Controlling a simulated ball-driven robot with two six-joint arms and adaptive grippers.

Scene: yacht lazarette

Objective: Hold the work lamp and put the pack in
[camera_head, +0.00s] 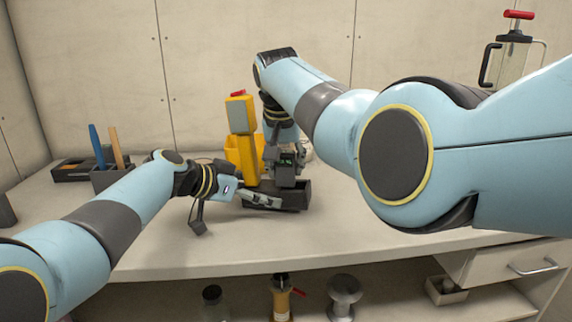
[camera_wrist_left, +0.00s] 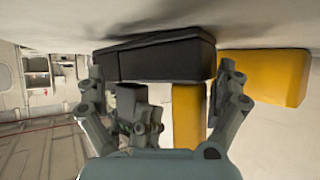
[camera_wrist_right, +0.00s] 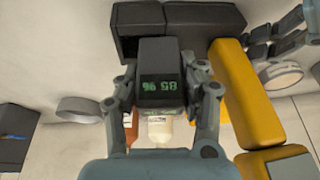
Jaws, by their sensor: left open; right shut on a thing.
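The yellow work lamp (camera_head: 240,115) stands upright on the bench, with a long black base (camera_head: 293,196) at its foot. The base also shows in the left wrist view (camera_wrist_left: 160,58). My right gripper (camera_wrist_right: 165,95) is shut on the dark pack (camera_wrist_right: 160,72), whose green display is lit. In the head view the pack (camera_head: 286,158) is above the base; whether it touches it I cannot tell. My left gripper (camera_head: 262,200) is open, low by the lamp's foot. In its wrist view the yellow stem (camera_wrist_left: 187,110) shows between the spread fingers; I see no grip on it.
A yellow block-like thing (camera_wrist_left: 265,75) stands close beside the lamp. A dark organizer (camera_head: 107,178) with blue-handled and orange-handled tools is at the left. A clear canister (camera_head: 510,62) with a red handle stands at the back right. The bench front is clear.

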